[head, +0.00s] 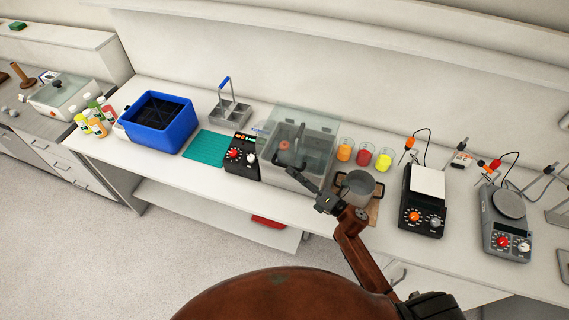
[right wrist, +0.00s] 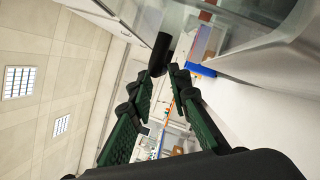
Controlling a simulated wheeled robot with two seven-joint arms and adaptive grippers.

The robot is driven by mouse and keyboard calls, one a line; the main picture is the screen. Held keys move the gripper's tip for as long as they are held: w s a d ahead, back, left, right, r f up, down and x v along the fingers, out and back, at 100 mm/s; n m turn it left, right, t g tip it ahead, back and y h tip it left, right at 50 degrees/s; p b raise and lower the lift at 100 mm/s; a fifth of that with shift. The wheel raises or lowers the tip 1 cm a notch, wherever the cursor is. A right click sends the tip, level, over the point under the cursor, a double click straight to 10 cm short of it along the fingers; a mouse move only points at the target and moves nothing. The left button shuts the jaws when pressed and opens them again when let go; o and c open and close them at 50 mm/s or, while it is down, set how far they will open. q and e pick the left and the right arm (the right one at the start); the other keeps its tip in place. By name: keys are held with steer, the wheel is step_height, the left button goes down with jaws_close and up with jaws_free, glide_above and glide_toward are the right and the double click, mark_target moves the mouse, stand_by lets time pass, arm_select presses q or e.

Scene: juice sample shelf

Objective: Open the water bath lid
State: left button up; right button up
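The water bath (head: 288,181) is a grey box on the bench, with a control unit (head: 241,158) at its left. Its clear lid (head: 318,117) shows as a see-through panel over and behind the tank; its exact tilt is hard to tell. My right gripper (head: 294,174) is at the front of the bath, its fingers pointing toward it. In the right wrist view the fingers (right wrist: 158,76) are apart, with a black handle (right wrist: 160,54) at the tips, near the clear panel. I cannot tell whether they touch it. My left gripper is out of view.
A metal pot (head: 357,188) stands right of my right gripper, with juice beakers (head: 364,155) behind it. A black hotplate (head: 424,205) is farther right. A green mat (head: 205,146) and a blue bin (head: 158,122) lie left of the bath.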

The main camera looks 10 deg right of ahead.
mark_target(284, 165)
steer(key=p+x, duration=0.1)
steer(key=x, duration=0.3)
steer(key=shift+w, duration=0.15)
steer(key=shift+a+r, duration=0.1)
steer(key=shift+a, duration=0.05)
steer(key=shift+w, duration=0.1)
jaws_close()
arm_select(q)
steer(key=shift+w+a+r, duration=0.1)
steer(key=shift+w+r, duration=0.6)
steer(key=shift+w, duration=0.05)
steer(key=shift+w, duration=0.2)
